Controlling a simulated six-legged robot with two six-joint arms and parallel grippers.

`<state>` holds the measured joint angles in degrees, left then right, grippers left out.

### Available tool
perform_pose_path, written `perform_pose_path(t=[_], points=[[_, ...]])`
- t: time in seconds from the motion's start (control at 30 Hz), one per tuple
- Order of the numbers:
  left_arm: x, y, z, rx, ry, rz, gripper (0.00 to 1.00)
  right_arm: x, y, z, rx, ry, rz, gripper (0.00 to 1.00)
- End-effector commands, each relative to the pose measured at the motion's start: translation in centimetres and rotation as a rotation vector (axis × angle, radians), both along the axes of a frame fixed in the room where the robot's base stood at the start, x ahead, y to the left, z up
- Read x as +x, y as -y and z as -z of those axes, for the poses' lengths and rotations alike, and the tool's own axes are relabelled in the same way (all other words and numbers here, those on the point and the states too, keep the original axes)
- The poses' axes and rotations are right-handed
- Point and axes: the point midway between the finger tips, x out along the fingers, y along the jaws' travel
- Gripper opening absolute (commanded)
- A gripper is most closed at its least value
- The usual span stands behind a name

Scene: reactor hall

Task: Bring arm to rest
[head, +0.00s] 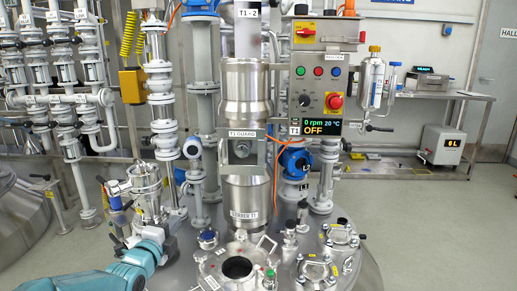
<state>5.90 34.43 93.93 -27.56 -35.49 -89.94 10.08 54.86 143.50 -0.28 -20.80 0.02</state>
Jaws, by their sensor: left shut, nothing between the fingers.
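My left arm (95,278), with teal links, comes in from the bottom left and bends upward at the teal wrist joint. My left gripper (117,208) is small and dark against the cluttered piping at the left of the reactor lid. It is shut with nothing held. Its fingertips are hard to separate from the metal fittings behind. My right arm and right gripper are not in view.
The steel reactor lid (205,270) has an open round port (237,267) and several clamped fittings. The stirrer column with its guard (243,148) rises behind. A control box (319,100) reads OFF.

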Motion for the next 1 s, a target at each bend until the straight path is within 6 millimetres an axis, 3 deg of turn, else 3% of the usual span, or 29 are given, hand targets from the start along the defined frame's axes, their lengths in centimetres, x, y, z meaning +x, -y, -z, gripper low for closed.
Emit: perform_pose_path(t=[0.27,0.37,0.47,0.6,0.7,0.83,1.0], points=[[-2.1,2.0,9.7,-0.060,-0.203,0.019,0.00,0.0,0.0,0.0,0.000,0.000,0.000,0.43],[-4.0,3.0,14.3,-0.124,-0.321,0.016,0.00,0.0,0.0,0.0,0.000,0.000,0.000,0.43],[-7.2,4.3,20.0,-0.229,-0.485,-0.001,0.00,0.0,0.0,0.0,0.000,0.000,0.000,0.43],[-14.8,6.7,28.9,-0.468,-0.803,-0.095,0.00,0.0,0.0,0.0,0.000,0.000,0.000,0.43],[-21.4,8.3,33.7,-0.662,-1.038,-0.225,0.00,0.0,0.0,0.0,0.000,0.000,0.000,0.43],[-30.2,10.0,37.5,-0.903,-1.309,-0.469,0.00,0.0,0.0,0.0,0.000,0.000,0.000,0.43],[-39.3,11.1,38.9,-1.176,-1.529,-0.876,0.00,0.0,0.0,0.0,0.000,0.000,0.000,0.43]])
